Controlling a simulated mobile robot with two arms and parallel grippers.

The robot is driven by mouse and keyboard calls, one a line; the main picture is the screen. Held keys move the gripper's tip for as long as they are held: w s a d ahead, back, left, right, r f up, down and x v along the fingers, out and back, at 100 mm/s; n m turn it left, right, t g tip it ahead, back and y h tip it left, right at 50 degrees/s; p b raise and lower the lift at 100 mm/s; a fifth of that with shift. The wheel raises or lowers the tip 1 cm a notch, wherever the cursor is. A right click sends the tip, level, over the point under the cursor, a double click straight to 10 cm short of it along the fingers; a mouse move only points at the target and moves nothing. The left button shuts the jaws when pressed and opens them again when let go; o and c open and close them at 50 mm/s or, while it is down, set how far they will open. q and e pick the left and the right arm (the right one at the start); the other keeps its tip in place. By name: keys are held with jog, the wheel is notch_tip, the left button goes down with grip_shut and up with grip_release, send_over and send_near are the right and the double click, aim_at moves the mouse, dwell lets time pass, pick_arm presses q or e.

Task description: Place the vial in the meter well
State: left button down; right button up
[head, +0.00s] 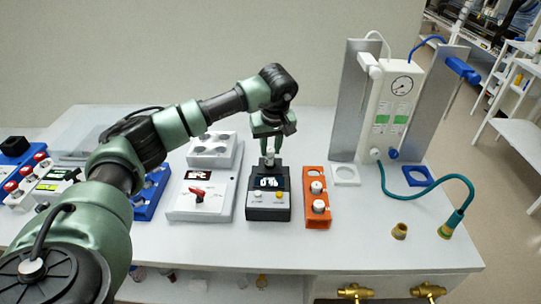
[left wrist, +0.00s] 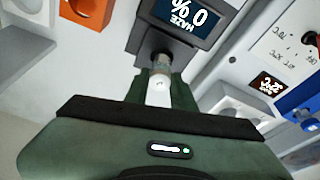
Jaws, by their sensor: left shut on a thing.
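The meter (head: 268,206) is a dark box with a lit display reading 0%, standing mid-table. In the left wrist view the meter (left wrist: 149,32) shows the words HAZE and 0%. My left gripper (head: 269,153) is above the back part of the meter, pointing down, and is shut on the vial (head: 270,161). In the left wrist view the vial (left wrist: 159,88) has a white cap and a clear glass body, its far end at the meter's dark back part. The well is hidden behind the vial, so I cannot tell whether the vial's end is inside it. My right gripper is not in view.
A white panel box (head: 227,205) with a red switch stands left. A tall gauge stand (head: 371,155) is at the back right. The front right tabletop has a brass fitting (head: 399,231) and a teal hose (head: 466,195).

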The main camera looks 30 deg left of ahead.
aim_at(271, 152)
pick_arm(q)
notch_tip(271, 152, down, 4)
jog(key=shift+r+p, duration=0.25)
jog(key=shift+p, duration=0.1)
jog(key=shift+f, duration=0.2)
jog(key=c, duration=1.2)
grip_release()
jog(key=shift+r, duration=0.1)
jog(key=shift+r, duration=0.25)
jog(key=shift+d+r, duration=0.15)
jog(key=shift+r, duration=0.15)
jog(key=b+v, duration=0.2)
jog(key=v, duration=0.9)
